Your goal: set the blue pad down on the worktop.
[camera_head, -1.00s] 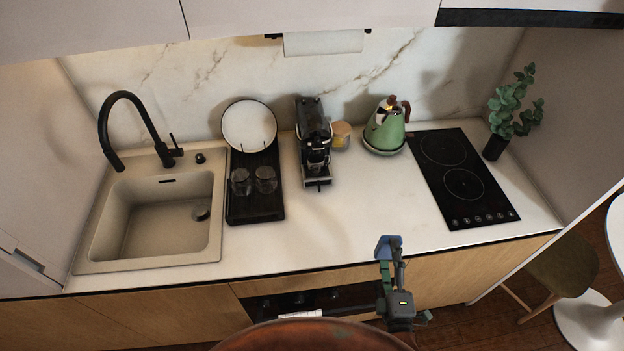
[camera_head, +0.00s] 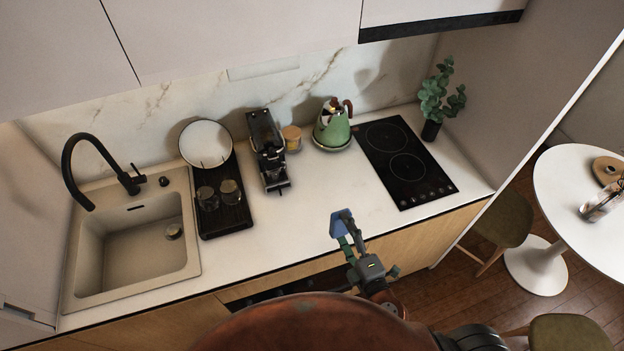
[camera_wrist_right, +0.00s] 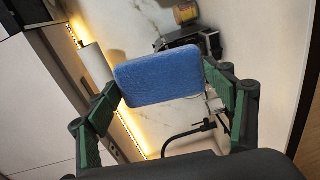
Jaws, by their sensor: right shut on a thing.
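The blue pad (camera_head: 341,223) is in my right gripper (camera_head: 347,238), near the front edge of the worktop (camera_head: 300,215) in the head view. In the right wrist view the pad (camera_wrist_right: 158,72) is a rounded blue block between the green-padded fingers of the right gripper (camera_wrist_right: 165,90), which are shut on it. The pad overlaps the worktop's front strip in the head view; its height above the surface is hard to tell. My left gripper is not in view.
A black hob (camera_head: 406,160), green kettle (camera_head: 332,127), coffee machine (camera_head: 268,152) and black drying tray (camera_head: 222,212) with glasses stand on the worktop. The sink (camera_head: 135,245) is at the left.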

